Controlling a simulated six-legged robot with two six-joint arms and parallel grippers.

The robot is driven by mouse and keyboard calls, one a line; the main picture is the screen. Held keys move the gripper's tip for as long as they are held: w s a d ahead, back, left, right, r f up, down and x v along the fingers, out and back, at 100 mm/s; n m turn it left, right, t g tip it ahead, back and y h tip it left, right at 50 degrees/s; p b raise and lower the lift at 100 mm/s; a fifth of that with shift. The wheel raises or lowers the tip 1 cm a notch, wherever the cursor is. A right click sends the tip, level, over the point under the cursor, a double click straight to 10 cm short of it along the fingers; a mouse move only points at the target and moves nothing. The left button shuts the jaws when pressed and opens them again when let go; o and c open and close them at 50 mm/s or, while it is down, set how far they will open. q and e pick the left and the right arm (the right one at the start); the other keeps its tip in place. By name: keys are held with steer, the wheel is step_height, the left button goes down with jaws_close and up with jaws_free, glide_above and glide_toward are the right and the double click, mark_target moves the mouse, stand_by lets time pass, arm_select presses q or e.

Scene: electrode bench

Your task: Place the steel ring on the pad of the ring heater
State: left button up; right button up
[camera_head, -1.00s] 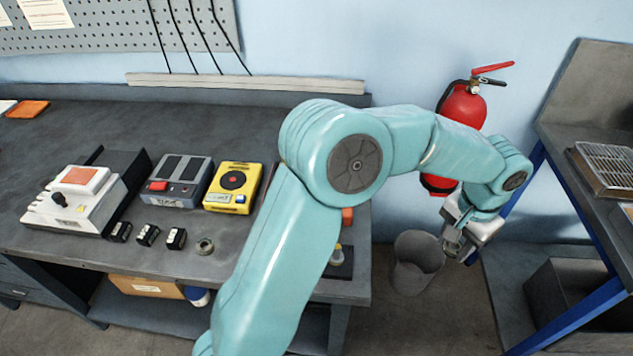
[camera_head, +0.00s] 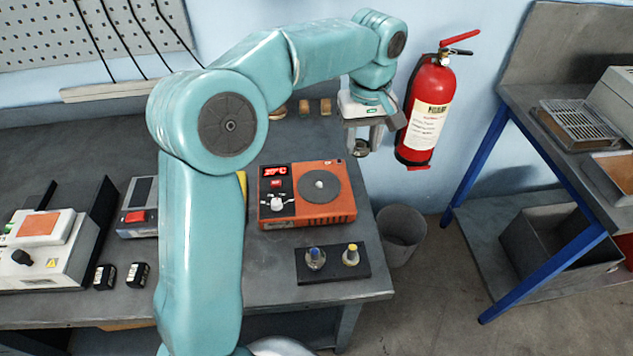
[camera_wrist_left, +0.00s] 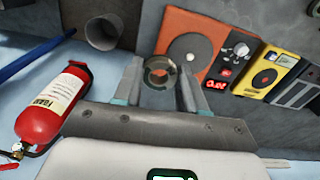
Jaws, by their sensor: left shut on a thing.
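The steel ring (camera_head: 361,148) is a small dark metal ring between the fingers of my left gripper (camera_head: 361,140). The gripper is shut on it and hangs in the air behind and right of the ring heater. The ring heater (camera_head: 280,213) is an orange box with a lit red display and a white knob. Its round grey pad (camera_head: 327,178) has a small pale knob in the middle and bears no ring. In the left wrist view the ring (camera_wrist_left: 159,72) sits between both fingertips, left of the pad (camera_wrist_left: 184,60). My right gripper is not in view.
A fire extinguisher (camera_head: 430,108) hangs close right of the gripper. A grey bin (camera_head: 402,232) stands beyond the bench's right end. Several devices stand left, partly behind my arm.

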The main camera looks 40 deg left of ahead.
arm_select(q)
steer(key=s+a+r+n, duration=0.3)
steer(key=a+r+n, duration=0.3)
steer(key=r+n, duration=0.1)
steer(key=n+b, duration=0.1)
glide_above(320, 184)
step_height(320, 184, down, 15)
steer(key=shift+a+r, duration=0.1)
step_height(320, 184, down, 4)
steer(key=shift+f, duration=0.15)
steer(key=shift+w+f, duration=0.1)
steer(key=shift+f, duration=0.25)
